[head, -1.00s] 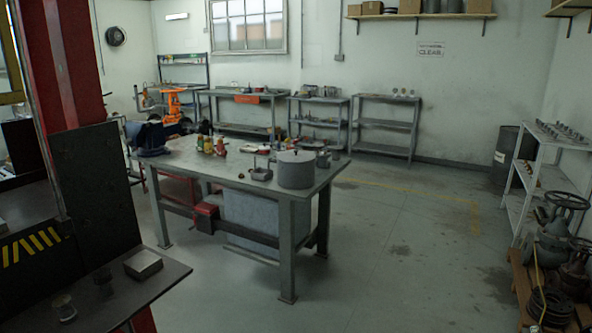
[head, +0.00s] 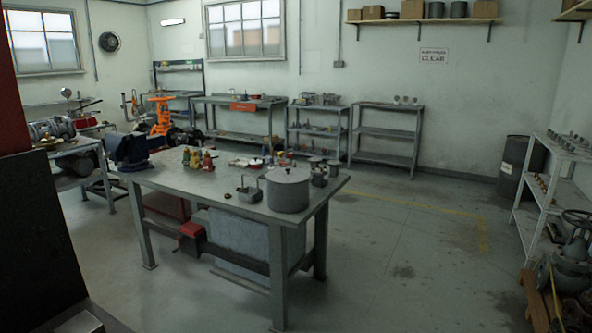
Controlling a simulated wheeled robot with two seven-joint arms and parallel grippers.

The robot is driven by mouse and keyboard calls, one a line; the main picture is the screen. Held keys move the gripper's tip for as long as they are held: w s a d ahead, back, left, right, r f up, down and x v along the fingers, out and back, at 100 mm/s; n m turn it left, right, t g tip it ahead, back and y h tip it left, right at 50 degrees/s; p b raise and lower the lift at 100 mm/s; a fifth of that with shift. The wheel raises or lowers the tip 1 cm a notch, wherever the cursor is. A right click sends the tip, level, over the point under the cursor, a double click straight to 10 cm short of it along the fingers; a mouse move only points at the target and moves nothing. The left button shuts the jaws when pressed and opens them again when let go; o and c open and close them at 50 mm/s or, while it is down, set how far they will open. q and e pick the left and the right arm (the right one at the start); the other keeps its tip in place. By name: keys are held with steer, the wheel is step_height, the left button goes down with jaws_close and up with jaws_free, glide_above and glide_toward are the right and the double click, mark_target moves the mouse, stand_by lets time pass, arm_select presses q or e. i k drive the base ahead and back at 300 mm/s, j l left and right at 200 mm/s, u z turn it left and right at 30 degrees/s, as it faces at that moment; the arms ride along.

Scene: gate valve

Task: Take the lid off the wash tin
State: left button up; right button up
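A round grey tin with a flat lid and a small knob on top, which looks like the wash tin (head: 288,192), stands near the front right corner of the metal workbench (head: 190,186). The lid appears to sit on it. Neither of my grippers shows in the head view, so their state is hidden.
A small grey tray (head: 250,193) stands left of the tin, and small pots (head: 319,175) stand right of it. Several small bottles (head: 198,159) and a blue vise (head: 127,149) are farther left. A dark panel (head: 40,240) blocks the near left. The floor right of the bench is clear.

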mark_target(283, 175)
steer(key=i+l, duration=0.15)
steer(key=i, duration=0.3)
steer(key=i+l+z, duration=0.1)
steer(key=i, duration=0.35)
steer(key=i+l, duration=0.2)
steer(key=i, duration=0.3)
steer(key=i+j+z, duration=0.25)
steer(key=i+j, duration=0.55)
steer(key=i, duration=0.15)
steer(key=i+j, duration=0.1)
steer(key=j, duration=0.35)
steer(key=i+j, duration=0.1)
steer(key=j, duration=0.35)
steer(key=i+j, duration=0.15)
steer(key=j, duration=0.3)
